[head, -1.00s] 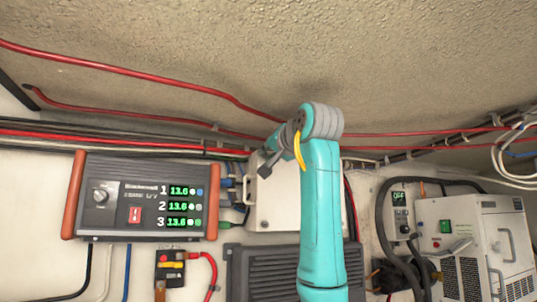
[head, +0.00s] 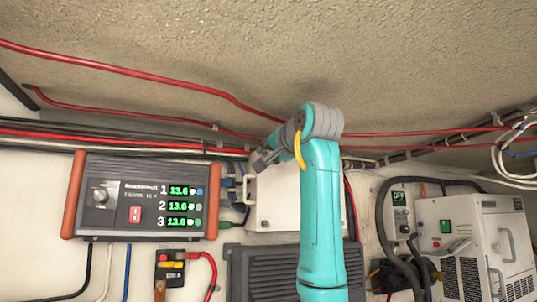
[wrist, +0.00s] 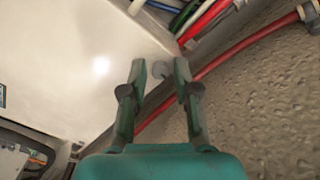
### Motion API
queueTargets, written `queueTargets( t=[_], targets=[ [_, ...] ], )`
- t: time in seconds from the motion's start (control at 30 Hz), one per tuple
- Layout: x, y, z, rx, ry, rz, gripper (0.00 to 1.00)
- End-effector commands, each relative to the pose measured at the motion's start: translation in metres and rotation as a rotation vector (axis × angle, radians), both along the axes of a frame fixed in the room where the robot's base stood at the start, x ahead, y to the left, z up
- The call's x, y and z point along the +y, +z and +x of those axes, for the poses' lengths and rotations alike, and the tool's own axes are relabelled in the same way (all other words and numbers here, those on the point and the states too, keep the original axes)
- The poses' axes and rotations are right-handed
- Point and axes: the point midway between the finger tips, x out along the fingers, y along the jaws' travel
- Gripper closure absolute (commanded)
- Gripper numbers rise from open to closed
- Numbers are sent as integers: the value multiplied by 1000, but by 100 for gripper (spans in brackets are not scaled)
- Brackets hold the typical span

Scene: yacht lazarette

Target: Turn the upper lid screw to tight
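The white box lid (head: 275,210) is on the wall behind my arm; its pale surface fills the upper left of the wrist view (wrist: 75,60). A small round grey lid screw (wrist: 161,69) shows at the lid's corner, between and just beyond my fingertips. My gripper (wrist: 158,75) is open, its two green fingers on either side of the screw; whether they touch it I cannot tell. In the head view my gripper (head: 260,160) is at the lid's upper left corner, and the screw is hidden there.
Red cables (head: 130,108) run along the wall above the box and pass close behind my fingers. A charger with green displays (head: 140,195) is at left. A dark finned unit (head: 265,272) sits below the box. A white machine (head: 480,245) stands at right.

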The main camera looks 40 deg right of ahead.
Motion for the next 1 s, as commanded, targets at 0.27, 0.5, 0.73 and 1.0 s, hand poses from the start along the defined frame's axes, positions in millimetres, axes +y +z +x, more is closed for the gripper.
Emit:
queueTargets(
  t=[0.27, 0.5, 0.73, 1.0],
  targets=[
    [0, 0, 0, 0, 0, -1, 57],
    [4, 1, -16, -3, -1, -2, 57],
    [16, 1, -58, -3, -1, -3, 57],
    [29, 1, -101, -2, -1, -2, 57]
  ],
)
